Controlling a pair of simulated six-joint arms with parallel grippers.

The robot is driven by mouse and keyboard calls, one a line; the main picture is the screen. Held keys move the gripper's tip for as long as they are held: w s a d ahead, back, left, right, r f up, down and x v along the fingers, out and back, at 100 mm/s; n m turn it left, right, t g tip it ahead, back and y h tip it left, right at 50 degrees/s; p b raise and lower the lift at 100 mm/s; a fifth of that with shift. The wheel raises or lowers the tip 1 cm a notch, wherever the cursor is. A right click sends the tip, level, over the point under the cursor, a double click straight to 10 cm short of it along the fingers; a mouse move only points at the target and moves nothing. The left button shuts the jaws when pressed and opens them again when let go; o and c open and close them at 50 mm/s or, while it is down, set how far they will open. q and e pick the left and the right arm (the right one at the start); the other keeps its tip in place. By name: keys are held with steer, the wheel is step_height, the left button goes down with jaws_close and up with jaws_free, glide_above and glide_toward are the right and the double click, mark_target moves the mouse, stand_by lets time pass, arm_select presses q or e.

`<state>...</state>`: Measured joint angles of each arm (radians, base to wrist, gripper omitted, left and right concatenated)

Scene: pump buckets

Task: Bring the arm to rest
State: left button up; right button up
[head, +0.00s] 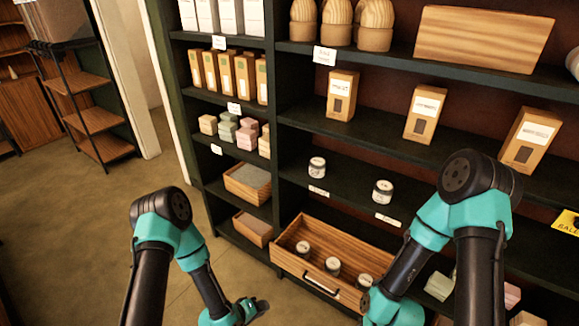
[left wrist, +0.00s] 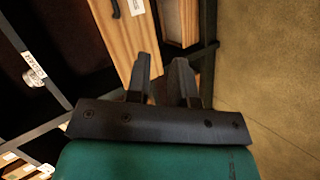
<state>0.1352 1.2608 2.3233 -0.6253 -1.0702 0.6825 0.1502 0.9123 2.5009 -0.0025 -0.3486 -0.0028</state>
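My left arm comes in at the lower left of the head view, bent, with its forearm pointing down and right. My left gripper (head: 258,308) is low in front of the shelf unit, left of the drawer. In the left wrist view its two dark fingers (left wrist: 161,62) stand apart with nothing between them, and the wooden drawer front lies beyond them. My right arm (head: 470,215) is bent in front of the right shelves. Its forearm reaches down and left to the bottom edge of the head view, and its gripper is out of the picture.
A wooden drawer (head: 325,262) sticks out of the dark shelf unit (head: 292,185), with several jars inside. Jars, boxes and wooden goods stand on the shelves. Bare floor (head: 75,215) lies to the left, with a small rack (head: 95,120) farther back.

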arm_select(q)
steer(key=s+a+r+m+g+y, duration=0.3)
steer(key=s+a+r+g+y, duration=0.2)
steer(key=s+a, duration=0.6)
steer(key=shift+s+a+r+g, duration=0.35)
steer(key=shift+a+r+g, duration=0.15)
steer(key=shift+a+r, duration=0.35)
steer(key=shift+d, duration=0.15)
stand_by(1.1)
